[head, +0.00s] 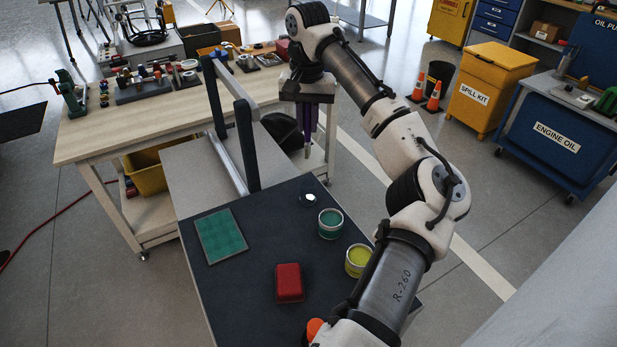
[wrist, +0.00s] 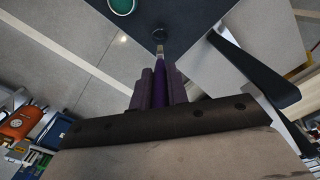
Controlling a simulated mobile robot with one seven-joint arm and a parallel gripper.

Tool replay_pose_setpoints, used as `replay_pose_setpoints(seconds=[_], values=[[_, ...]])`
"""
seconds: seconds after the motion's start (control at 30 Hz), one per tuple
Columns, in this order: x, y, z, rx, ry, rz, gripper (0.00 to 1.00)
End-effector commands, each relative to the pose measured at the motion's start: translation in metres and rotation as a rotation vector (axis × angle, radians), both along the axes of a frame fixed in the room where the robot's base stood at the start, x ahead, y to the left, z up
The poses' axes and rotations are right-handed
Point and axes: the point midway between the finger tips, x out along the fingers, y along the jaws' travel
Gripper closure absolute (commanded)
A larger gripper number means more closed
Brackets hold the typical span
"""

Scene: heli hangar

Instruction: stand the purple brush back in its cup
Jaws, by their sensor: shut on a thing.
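My gripper (head: 307,122) is shut on the purple brush (wrist: 159,88) and holds it upright in the air, beyond the dark tabletop's far edge in the head view. The brush's pale tip points down. In the wrist view the brush lies between the two fingers (wrist: 161,92). A green-filled cup (head: 330,224) and a yellow-filled cup (head: 357,261) stand on the dark tabletop (head: 245,287). The green cup also shows in the wrist view (wrist: 122,6). I cannot tell which cup belongs to the purple brush.
A red block (head: 289,283) and a green mat (head: 221,236) lie on the dark tabletop. A small bright spot (head: 309,197) shows near the green cup. A frame with dark uprights (head: 247,145) stands left of my gripper. A wooden workbench (head: 138,127) is behind.

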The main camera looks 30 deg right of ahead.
Motion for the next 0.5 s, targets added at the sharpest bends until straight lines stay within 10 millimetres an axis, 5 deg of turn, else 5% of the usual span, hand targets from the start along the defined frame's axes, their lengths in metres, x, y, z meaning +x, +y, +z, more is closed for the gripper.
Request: replay_pose_setpoints(seconds=[0.3, 0.5], values=[[-0.001, 0.000, -0.082, 0.000, 0.003, 0.000, 1.00], [0.000, 0.000, -0.110, 0.000, 0.000, -0.001, 1.00]])
